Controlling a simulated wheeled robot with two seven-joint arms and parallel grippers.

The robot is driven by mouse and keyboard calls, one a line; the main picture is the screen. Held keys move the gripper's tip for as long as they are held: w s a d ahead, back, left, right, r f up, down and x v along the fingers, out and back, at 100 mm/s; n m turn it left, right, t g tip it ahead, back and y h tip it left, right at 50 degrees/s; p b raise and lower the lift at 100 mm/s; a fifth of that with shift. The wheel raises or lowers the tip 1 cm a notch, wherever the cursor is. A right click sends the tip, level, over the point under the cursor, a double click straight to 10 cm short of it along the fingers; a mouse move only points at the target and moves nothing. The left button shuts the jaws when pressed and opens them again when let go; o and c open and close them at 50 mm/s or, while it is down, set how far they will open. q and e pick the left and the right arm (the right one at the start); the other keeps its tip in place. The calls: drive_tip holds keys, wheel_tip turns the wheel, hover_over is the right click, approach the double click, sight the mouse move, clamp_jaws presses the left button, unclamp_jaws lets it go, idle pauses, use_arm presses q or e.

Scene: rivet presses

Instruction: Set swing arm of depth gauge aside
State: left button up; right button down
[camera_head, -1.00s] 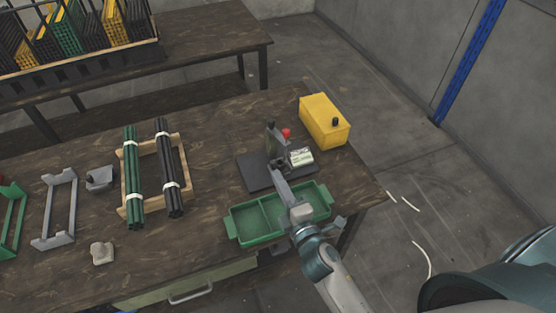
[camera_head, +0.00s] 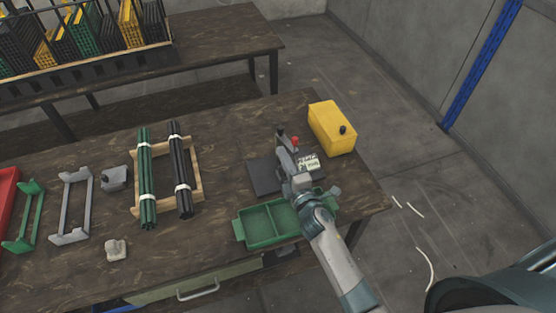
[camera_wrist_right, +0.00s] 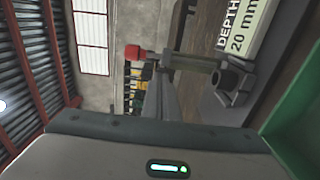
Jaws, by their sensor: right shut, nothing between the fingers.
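The depth gauge stands on a dark base plate (camera_head: 262,178) near the bench's right end. Its white label (camera_head: 308,162) reads "DEPTH 20 mm" in the right wrist view (camera_wrist_right: 245,28). A red knob (camera_head: 295,140) tops the gauge. In the right wrist view, the red knob (camera_wrist_right: 133,52) is at one end of the swing arm (camera_wrist_right: 190,62), which reaches toward a grey post. My right gripper (camera_head: 284,152) is over the gauge, fingers shut and empty, close to the arm. I cannot tell whether they touch it. My left gripper is out of view.
A green two-part tray (camera_head: 268,224) lies in front of the gauge, under my right arm. A yellow box (camera_head: 332,128) stands behind it to the right. A wooden rack (camera_head: 195,160) with green and black rods is to the left. Bench between rack and gauge is clear.

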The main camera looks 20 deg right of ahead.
drive_tip(key=shift+w+d, duration=0.1)
drive_tip(key=shift+d, duration=0.3)
drive_tip(key=shift+d+n+y, duration=0.25)
drive_tip(key=shift+n+y, duration=0.15)
drive_tip(key=shift+y, duration=0.2)
